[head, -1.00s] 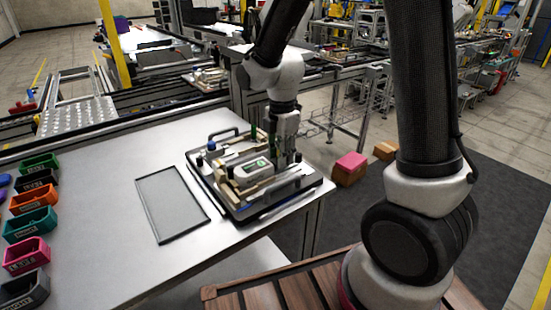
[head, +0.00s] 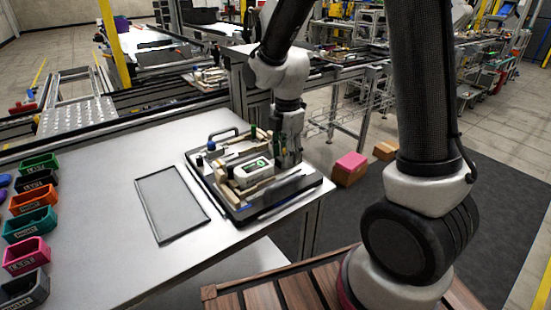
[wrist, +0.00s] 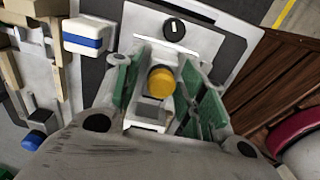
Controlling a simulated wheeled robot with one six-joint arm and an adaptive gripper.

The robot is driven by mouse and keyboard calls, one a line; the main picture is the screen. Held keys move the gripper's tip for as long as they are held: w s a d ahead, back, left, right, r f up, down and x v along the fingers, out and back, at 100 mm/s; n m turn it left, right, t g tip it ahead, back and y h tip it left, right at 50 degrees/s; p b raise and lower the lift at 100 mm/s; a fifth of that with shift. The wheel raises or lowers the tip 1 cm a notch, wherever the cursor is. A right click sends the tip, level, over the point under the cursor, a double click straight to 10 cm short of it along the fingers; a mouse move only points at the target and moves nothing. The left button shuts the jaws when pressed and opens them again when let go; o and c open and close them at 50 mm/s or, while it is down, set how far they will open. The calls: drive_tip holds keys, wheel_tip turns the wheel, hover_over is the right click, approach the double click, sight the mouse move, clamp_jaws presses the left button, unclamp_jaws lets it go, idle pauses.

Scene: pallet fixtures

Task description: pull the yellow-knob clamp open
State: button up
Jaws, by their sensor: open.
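The yellow-knob clamp (wrist: 161,82) shows in the wrist view, its round yellow knob seen from above. My gripper (wrist: 166,88) is open, with one green-padded finger on each side of the knob. I cannot tell whether either finger touches it. In the head view my gripper (head: 289,155) points down over the right part of the pallet fixture (head: 262,208) on the table. The clamp is hidden behind my gripper in the head view.
In the wrist view a blue knob (wrist: 34,140), a white block with a blue stripe (wrist: 88,36) and a black dial (wrist: 174,29) are nearby. An empty grey tray (head: 172,204) lies left of the fixture. Coloured bins (head: 30,222) line the table's left side.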

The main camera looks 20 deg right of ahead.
drive_tip(key=shift+r, duration=4)
drive_tip(key=shift+s+m, duration=0.1)
drive_tip(key=shift+m, duration=0.9)
drive_tip(key=s+d+r+m+t, duration=0.2)
drive_tip(key=s+d+r+m, duration=0.3)
drive_tip(key=s+m, duration=0.4)
drive_tip(key=s+d+r+m+t, duration=0.2)
drive_tip(key=s+d+r+m, duration=0.3)
drive_tip(key=s+m, duration=0.5)
drive_tip(key=shift+s+d+r+m, duration=0.25)
drive_tip(key=shift+s+d+m, duration=0.1)
drive_tip(key=shift+d, duration=0.8)
